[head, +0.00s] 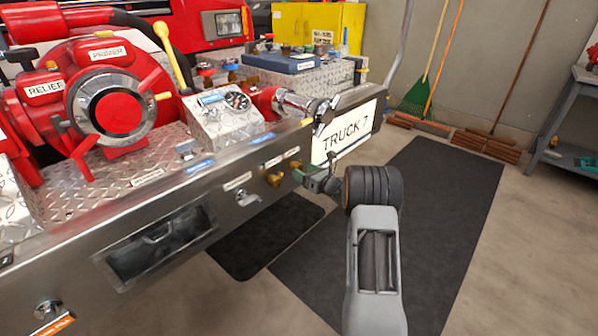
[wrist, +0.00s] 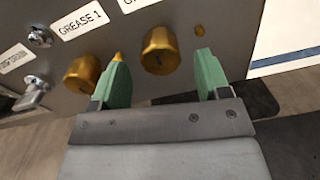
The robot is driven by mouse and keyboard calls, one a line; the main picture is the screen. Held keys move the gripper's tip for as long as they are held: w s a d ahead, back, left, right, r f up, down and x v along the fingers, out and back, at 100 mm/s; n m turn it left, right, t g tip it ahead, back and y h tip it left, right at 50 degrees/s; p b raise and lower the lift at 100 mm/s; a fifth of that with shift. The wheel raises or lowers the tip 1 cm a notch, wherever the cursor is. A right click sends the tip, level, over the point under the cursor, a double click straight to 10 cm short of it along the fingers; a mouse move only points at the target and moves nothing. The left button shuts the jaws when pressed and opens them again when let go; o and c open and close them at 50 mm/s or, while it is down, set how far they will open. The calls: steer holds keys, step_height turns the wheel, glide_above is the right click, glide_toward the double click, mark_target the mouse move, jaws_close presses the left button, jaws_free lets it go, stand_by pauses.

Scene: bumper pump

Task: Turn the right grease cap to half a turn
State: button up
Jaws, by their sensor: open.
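The right grease cap (wrist: 160,48) is a round brass knob on the bumper's front face, under a partly cut-off label. A small dark mark shows on its lower face. My gripper (wrist: 162,60) is open, with one green finger on each side of this cap. Whether the fingers touch it cannot be told. The left grease cap (wrist: 80,76) sits under the GREASE 1 label (wrist: 84,19), left of my left finger. In the head view, the left cap (head: 272,180) is clear, and my gripper (head: 312,180) is at the bumper face and partly covers the right cap.
A metal fitting (wrist: 36,88) juts out further left. The TRUCK 7 plate (head: 343,132) is just above my gripper. A dark mat (head: 400,210) covers open floor to the right.

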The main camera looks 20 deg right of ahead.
mark_target(301, 170)
steer(key=shift+x, duration=1.55)
steer(key=c, duration=0.9)
